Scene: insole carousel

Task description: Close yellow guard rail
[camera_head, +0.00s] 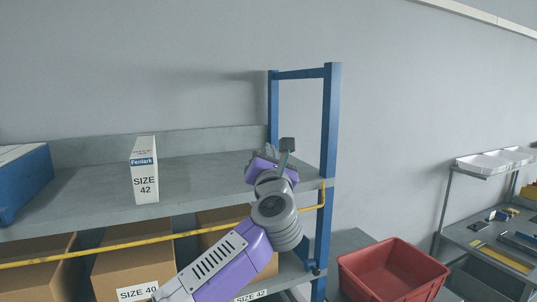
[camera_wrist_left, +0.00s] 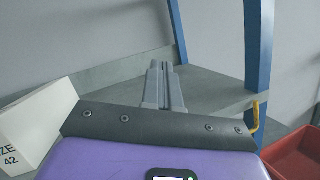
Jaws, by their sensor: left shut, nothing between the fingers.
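The yellow guard rail (camera_head: 128,245) runs across the front of the blue-framed shelf, below the upper shelf board. Its right end bends up beside the right blue post, and a short yellow piece of it shows there in the left wrist view (camera_wrist_left: 255,116). My left arm crosses in front of part of the rail. My left gripper (camera_head: 285,158) is above the upper shelf near the right post, apart from the rail. Its fingers (camera_wrist_left: 162,84) are shut and empty in the left wrist view. My right gripper is in neither view.
A white box marked SIZE 42 (camera_head: 144,171) stands on the upper shelf (camera_head: 205,178), with a blue bin (camera_head: 24,182) at the left. Cardboard boxes (camera_head: 128,268) sit below. A red bin (camera_head: 392,270) stands right of the blue post (camera_head: 330,120). The upper shelf between white box and gripper is clear.

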